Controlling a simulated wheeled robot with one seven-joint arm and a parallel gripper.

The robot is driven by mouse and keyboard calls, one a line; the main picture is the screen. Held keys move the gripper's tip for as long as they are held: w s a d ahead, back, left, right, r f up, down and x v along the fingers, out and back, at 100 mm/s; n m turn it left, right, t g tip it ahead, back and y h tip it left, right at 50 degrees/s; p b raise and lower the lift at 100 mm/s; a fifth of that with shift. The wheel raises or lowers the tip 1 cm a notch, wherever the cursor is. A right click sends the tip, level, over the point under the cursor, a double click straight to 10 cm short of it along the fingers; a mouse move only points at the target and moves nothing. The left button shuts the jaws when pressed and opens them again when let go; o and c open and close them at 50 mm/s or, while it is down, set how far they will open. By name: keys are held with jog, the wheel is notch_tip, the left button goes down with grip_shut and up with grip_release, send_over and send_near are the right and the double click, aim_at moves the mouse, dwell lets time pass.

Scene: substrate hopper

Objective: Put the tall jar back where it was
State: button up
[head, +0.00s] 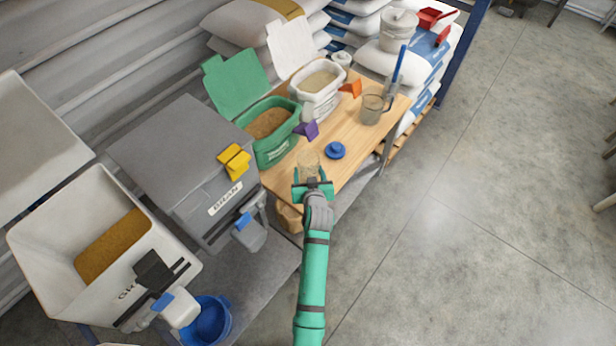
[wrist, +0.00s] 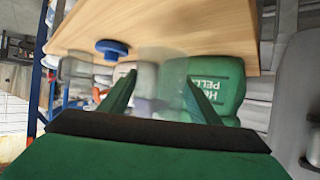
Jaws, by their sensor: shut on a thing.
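A clear, see-through jar (head: 308,162) is at the near part of the wooden table. My gripper (head: 314,186) is shut on it from the front. In the wrist view, which looks upside down, the clear jar (wrist: 162,72) shows between the two green fingers of my gripper (wrist: 162,84). I cannot tell whether its base touches the table.
A green open tub (head: 277,150) and a white open tub (head: 318,105) stand along the table's back, with purple (head: 307,130) and orange (head: 350,89) clips nearby. A clear container (head: 371,110) stands far right. The grey bran hopper (head: 205,190) is left. Bare tabletop (head: 358,142) lies right of the lid.

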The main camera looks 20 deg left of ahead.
jog(key=shift+w+a+f, duration=0.15)
jog(key=shift+a+f, duration=0.05)
jog(key=shift+f, duration=0.05)
jog(key=shift+w+f, duration=0.1)
jog(key=shift+f, duration=1.5)
jog(key=shift+f, duration=0.15)
jog(key=o, duration=1.4)
jog(key=shift+o, duration=0.2)
